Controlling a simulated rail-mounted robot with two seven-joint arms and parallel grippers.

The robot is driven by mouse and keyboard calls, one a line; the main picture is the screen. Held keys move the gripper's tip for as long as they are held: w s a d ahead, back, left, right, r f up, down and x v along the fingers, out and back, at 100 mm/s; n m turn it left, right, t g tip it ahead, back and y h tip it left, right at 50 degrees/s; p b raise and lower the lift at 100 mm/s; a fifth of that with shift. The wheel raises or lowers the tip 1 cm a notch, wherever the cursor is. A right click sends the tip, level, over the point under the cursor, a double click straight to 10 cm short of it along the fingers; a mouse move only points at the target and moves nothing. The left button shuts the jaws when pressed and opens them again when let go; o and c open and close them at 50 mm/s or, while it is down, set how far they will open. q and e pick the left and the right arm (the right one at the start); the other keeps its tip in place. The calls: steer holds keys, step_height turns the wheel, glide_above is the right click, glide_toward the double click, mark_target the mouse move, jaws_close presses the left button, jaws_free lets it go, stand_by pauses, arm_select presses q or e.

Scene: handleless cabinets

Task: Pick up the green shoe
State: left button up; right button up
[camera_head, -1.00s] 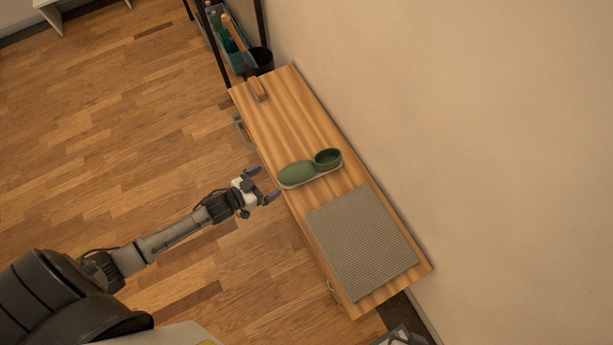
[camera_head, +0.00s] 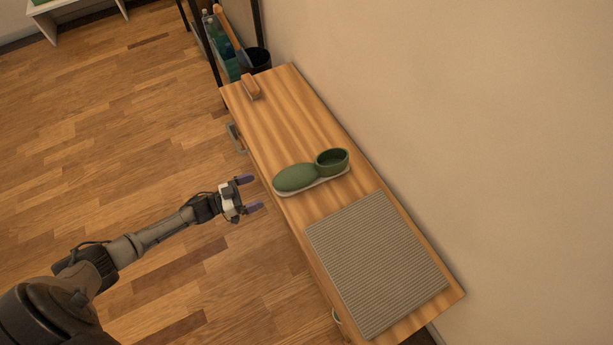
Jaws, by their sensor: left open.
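The green shoe (camera_head: 296,178) lies on top of the wooden cabinet (camera_head: 290,113), with its pale sole down. Its rounded toe points left toward the cabinet's front edge and its open collar is on the right, toward the wall. My left gripper (camera_head: 249,193) is open and empty, with its two dark fingertips apart. It is to the left of the shoe, just off the cabinet's front edge, with a gap between the fingertips and the toe. My right gripper is not in view.
A grey ribbed mat (camera_head: 376,264) lies on the cabinet in front of the shoe. A small wooden block-like object (camera_head: 251,87) is at the far end. A black rack with a dark pot (camera_head: 257,60) stands beyond. The wall (camera_head: 450,120) borders the right side.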

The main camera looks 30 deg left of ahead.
mark_target(275, 183)
arm_select(q)
steer(key=b+x, duration=0.1)
steer(key=x, duration=0.4)
steer(key=shift+w+d+f+b, duration=0.25)
steer(key=shift+w+b, duration=0.2)
steer(key=shift+b, duration=0.2)
steer(key=b+x, duration=0.2)
steer(key=x, duration=0.1)
steer(key=shift+w, duration=0.1)
steer(key=shift+w+d+r, duration=0.15)
steer(key=shift+w+d, duration=0.2)
steer(key=shift+w, duration=0.15)
steer(key=c, duration=0.9)
